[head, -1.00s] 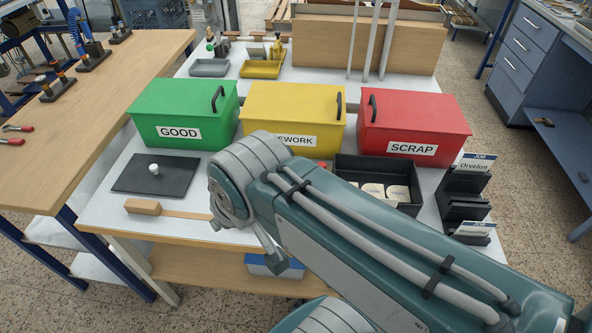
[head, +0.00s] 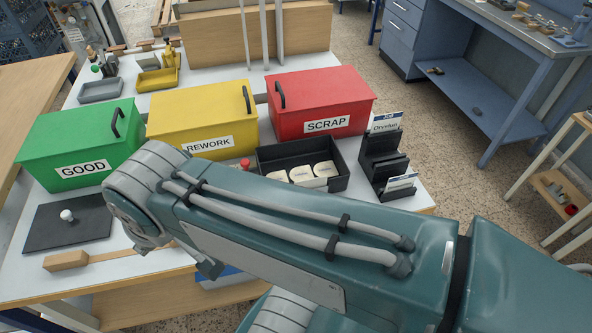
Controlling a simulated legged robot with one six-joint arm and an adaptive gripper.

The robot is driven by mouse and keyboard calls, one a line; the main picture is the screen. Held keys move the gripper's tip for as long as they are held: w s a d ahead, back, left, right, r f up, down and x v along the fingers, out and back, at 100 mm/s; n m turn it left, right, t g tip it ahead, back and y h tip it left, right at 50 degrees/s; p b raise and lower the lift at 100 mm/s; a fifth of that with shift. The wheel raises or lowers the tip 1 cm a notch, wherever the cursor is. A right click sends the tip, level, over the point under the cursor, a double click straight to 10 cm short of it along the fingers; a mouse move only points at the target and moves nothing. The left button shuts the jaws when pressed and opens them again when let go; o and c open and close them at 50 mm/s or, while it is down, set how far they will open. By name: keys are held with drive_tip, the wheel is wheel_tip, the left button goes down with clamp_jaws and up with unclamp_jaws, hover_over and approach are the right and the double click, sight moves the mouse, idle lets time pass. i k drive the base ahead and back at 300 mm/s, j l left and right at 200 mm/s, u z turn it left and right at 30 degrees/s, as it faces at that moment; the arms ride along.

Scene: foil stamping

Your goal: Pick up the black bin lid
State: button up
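The black bin lid (head: 88,219) is a flat dark square plate with a white round knob (head: 67,215) near its middle. It lies flat on the white table top at the left in the head view, in front of the green GOOD bin. My arm crosses the lower middle of the view, with its elbow just right of the lid. My gripper is not visible.
Green GOOD (head: 75,150), yellow REWORK (head: 205,115) and red SCRAP (head: 325,100) bins stand in a row behind. A black open tray (head: 335,182) holds several pale pieces. A wooden-handled tool (head: 68,260) lies in front of the lid. A black card rack (head: 385,165) stands right.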

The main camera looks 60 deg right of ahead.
sight(60, 223)
drive_tip(key=z, duration=2.2)
drive_tip(key=u, duration=2.25)
drive_tip(key=k, duration=0.45)
drive_tip(key=i+j+z, duration=0.5)
drive_tip(key=i+j, duration=0.15)
drive_tip(key=i+j+z, duration=0.3)
drive_tip(key=j, duration=0.25)
